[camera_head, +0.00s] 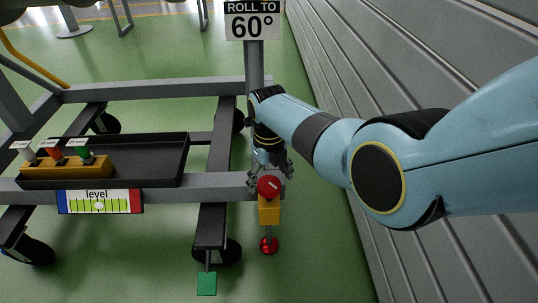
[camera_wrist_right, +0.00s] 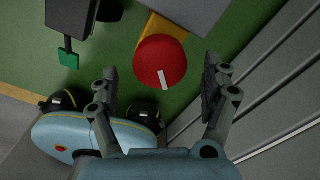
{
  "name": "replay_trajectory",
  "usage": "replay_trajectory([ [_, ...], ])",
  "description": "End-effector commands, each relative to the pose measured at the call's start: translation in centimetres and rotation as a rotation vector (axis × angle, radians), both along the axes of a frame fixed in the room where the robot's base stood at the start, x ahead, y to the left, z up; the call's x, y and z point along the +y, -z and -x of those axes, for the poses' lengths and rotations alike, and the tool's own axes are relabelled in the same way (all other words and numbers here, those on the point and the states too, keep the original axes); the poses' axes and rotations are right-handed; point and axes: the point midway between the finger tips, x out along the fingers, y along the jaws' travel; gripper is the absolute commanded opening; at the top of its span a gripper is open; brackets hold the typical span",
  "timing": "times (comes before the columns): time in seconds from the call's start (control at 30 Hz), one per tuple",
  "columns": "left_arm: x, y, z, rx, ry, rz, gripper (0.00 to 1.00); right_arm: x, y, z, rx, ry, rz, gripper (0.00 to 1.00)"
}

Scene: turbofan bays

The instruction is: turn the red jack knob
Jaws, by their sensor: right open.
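The red jack knob (camera_head: 269,187) sits on top of a yellow jack body (camera_head: 269,212) at the right corner of the grey frame. A white mark shows on the knob's face. In the right wrist view the round red knob (camera_wrist_right: 160,62) lies between and a little beyond the fingertips. My right gripper (camera_head: 270,168) is open, its fingers on either side of the knob with gaps in the wrist view (camera_wrist_right: 162,88). I cannot tell whether any finger touches it. My left gripper is not in view.
A black tray (camera_head: 150,160) on the frame holds a yellow block with labelled knobs (camera_head: 66,166). A level gauge (camera_head: 99,201) is on the front rail. A green pedal (camera_head: 207,284) sticks out below. A grey ribbed wall (camera_head: 345,190) stands close on the right. A "ROLL TO 60°" sign (camera_head: 252,20) stands behind.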

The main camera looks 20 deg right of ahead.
Motion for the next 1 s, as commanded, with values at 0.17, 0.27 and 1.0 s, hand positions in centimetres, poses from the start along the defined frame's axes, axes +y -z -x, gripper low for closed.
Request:
replay_trajectory([
  [0.17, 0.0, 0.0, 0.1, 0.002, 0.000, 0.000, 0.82, 0.0, -3.7, -0.1, -0.004, 0.000, -0.001, 0.82],
  [0.27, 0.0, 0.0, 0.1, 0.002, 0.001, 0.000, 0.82, 0.0, -5.8, -0.1, -0.004, 0.000, -0.001, 0.82],
  [1.0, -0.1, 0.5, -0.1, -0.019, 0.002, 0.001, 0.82, -1.9, -6.1, 0.7, -0.041, -0.081, 0.032, 0.73],
])
